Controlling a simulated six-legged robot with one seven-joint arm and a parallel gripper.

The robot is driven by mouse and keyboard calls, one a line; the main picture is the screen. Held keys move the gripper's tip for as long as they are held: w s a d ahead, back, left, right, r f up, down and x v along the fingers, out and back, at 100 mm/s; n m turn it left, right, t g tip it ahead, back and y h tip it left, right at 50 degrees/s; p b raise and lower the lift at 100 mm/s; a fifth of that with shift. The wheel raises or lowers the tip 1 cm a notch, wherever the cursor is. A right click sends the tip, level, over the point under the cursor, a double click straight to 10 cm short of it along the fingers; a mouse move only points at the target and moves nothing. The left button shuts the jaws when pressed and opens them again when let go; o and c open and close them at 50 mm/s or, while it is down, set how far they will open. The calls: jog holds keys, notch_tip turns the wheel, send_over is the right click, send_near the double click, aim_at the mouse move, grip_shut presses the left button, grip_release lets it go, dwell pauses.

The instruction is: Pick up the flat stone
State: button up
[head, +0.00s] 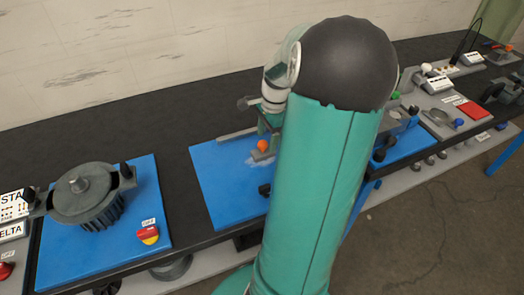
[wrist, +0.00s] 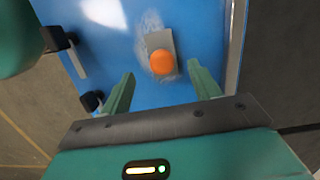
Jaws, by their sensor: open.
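A grey rectangular slab (wrist: 160,40), which looks like the flat stone, lies on the blue board in the wrist view. An orange ball-shaped knob (wrist: 164,63) sits at its near end. In the head view, the slab (head: 261,156) and the orange knob (head: 263,145) show just left of my arm. My gripper (wrist: 161,70) is open and empty. In the wrist picture, its two green fingers appear on either side of the knob end. I cannot tell the height between the fingertips and the stone.
The blue board (head: 218,190) has pale smears around the slab and a grey rail (wrist: 237,45) along one side. Black clamps (wrist: 57,38) stand at its other edge. A motor (head: 87,195) and a red-yellow switch (head: 149,235) sit on the left board. My arm hides part of the bench.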

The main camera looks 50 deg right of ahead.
aim_at(263, 142)
jog(key=f, duration=0.3)
jog(key=w+a+f, duration=0.1)
jog(key=f, duration=0.1)
jog(key=shift+c, duration=0.4)
jog(key=c, duration=1.1)
